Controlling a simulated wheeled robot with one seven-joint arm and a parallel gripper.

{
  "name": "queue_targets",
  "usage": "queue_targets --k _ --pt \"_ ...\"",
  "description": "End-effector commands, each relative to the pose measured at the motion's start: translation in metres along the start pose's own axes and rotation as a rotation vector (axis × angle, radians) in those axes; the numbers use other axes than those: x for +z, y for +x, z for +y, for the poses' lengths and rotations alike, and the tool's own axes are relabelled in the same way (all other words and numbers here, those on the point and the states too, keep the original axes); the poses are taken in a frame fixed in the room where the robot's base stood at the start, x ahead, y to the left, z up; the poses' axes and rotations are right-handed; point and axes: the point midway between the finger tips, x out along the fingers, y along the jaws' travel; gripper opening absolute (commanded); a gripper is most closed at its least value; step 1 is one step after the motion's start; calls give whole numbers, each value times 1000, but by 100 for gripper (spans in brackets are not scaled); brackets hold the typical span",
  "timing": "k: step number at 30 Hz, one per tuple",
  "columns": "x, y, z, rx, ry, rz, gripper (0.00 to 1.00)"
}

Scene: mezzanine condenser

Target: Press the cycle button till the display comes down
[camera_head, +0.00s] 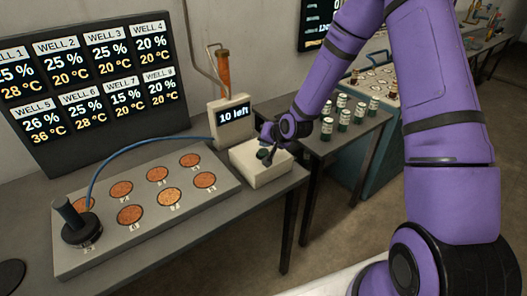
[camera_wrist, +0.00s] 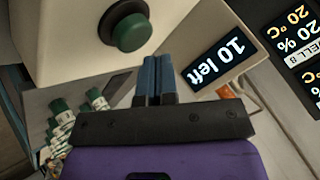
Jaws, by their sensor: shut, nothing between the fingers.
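The green round cycle button (camera_wrist: 132,32) sits on the beige box (camera_head: 258,172). In the head view the dark button (camera_head: 263,154) shows partly beside my gripper (camera_head: 272,153). The small display (camera_head: 235,115) behind the box reads "10 left", and it also shows in the wrist view (camera_wrist: 217,62). In the wrist view my gripper (camera_wrist: 155,62) has its two blue fingers together, empty, with the tips just beside the button's lower right. I cannot tell whether they touch it.
A grey plate with several copper-coloured wells (camera_head: 157,174) and a black-handled tool (camera_head: 78,220) on a blue cable lie left of the box. A large wells screen (camera_head: 90,85) stands behind. Green-capped bottles (camera_head: 343,118) stand on the side table to the right.

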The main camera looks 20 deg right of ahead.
Motion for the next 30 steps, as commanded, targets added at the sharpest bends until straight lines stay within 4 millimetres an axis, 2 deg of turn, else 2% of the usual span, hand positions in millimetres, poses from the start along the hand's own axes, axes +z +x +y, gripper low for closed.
queue_targets --k 30 --pt "6 8 6 0 0 -1 0"
